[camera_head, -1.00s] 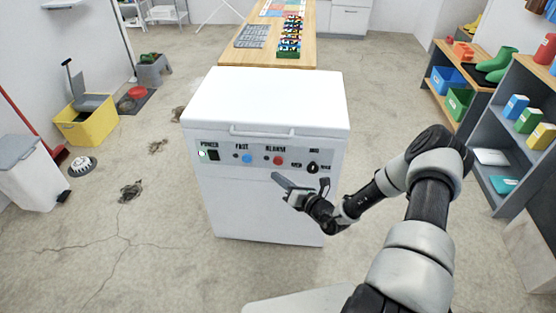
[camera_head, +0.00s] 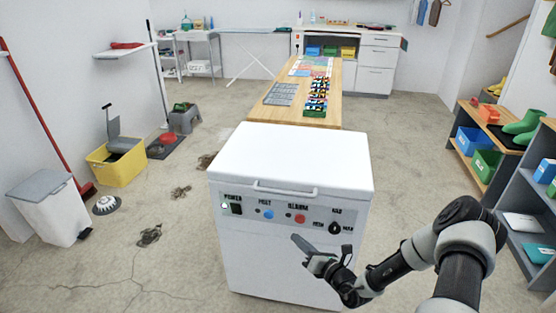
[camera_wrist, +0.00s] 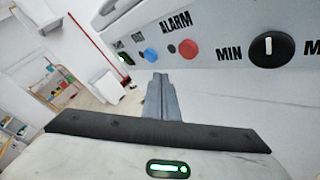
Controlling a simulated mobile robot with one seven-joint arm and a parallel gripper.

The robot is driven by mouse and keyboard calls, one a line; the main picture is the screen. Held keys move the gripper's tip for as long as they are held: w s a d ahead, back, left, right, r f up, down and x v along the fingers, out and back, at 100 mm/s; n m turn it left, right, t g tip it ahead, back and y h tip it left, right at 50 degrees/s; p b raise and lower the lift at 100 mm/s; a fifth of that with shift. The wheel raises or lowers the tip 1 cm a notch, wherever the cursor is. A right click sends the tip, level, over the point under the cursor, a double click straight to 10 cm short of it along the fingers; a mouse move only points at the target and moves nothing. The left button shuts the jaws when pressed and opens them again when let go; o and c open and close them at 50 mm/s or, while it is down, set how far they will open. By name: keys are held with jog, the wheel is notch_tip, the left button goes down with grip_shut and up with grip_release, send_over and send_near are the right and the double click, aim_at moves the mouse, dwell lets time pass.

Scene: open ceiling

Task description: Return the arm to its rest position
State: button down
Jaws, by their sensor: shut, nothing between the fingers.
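My arm (camera_head: 460,250) reaches in from the lower right. My gripper (camera_head: 298,241) is shut and empty, in front of the white machine's front face, below the control panel. In the wrist view my gripper's fingers (camera_wrist: 157,82) are together, pointing toward the panel's lower edge. The white machine (camera_head: 290,160) has a closed lid with a handle. Its panel (camera_head: 290,215) carries a power switch, a blue button, a red alarm button (camera_wrist: 188,49) and a black MIN-MAX knob (camera_wrist: 268,48). I cannot tell whether the fingers touch the machine.
A wooden table (camera_head: 345,95) with a grey grid and colourful pieces stands behind the machine. Shelves (camera_head: 530,215) with bins are at right.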

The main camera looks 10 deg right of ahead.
jog(key=s+a+r+n+g+y, duration=0.2)
jog(key=a+r+n+g+y, duration=0.15)
jog(key=r+n, duration=0.3)
jog(key=s+a+r+n+g+y, duration=0.1)
jog(key=a+r+n+g+y, duration=0.2)
jog(key=r+n, duration=0.4)
jog(key=s+a+r+n+g+h, duration=0.3)
jog(key=s+a+r+n+g, duration=0.25)
jog(key=s+r+n, duration=0.5)
jog(key=s+d+r+n+t+h, duration=0.2)
jog(key=s+d+r+n+h, duration=0.4)
jog(key=s+r, duration=0.25)
jog(key=s+d+r+n+t+h, duration=0.1)
jog(key=s+d+r+n+h, duration=0.4)
jog(key=s+r+n, duration=0.3)
notch_tip(320, 180, up, 20)
jog(key=s+p, duration=0.1)
jog(key=p, duration=2)
jog(key=shift+s+d, duration=0.2)
jog(key=shift+s, duration=0.05)
jog(key=shift+f, duration=0.1)
